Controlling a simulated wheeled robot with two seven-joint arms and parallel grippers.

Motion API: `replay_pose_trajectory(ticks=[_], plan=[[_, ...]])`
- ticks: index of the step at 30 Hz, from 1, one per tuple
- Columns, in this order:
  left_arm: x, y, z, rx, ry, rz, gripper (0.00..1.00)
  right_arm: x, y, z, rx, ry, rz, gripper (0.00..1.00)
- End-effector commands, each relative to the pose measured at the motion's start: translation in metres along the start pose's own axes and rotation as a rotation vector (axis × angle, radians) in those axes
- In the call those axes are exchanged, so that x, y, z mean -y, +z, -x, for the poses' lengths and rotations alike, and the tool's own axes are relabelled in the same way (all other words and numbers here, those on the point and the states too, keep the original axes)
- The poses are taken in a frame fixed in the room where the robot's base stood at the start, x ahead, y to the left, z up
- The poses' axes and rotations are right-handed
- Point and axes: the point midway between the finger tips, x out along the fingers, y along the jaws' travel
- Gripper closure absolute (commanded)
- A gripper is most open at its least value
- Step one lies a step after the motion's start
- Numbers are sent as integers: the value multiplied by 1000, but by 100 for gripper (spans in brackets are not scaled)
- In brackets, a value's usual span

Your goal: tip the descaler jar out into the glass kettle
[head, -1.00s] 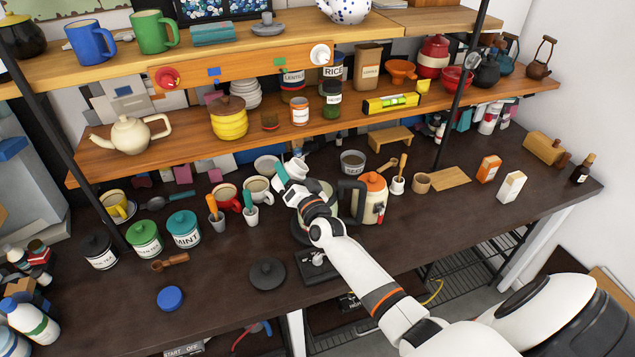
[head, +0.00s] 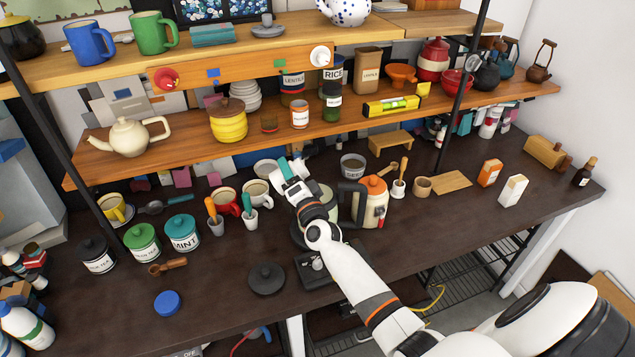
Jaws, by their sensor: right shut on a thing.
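My right gripper (head: 290,171) is over the middle of the dark counter, its arm coming in from the lower right. It is shut on a small white and teal thing, which I take for the descaler jar (head: 284,168); the gripper covers much of it and no label is readable. The pale, see-through glass kettle (head: 327,197) stands just right of the gripper, largely hidden behind my forearm. Its opening and contents cannot be made out. Whether the jar is tipped is unclear. My left gripper is not in view.
A cream and orange kettle (head: 372,204) stands close on the right. Mugs, including a white one (head: 257,193), and utensil cups crowd the left. A black lid (head: 267,279) and blue lid (head: 167,303) lie in front. A loaded wooden shelf (head: 200,148) hangs behind.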

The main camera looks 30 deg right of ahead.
Motion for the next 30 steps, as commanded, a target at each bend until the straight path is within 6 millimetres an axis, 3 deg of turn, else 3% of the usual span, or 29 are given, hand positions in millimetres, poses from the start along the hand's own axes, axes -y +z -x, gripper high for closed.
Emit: replay_pose_trajectory(ticks=[30], plan=[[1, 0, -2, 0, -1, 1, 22, -6, 4, -1, 29, 1, -137, 72]])
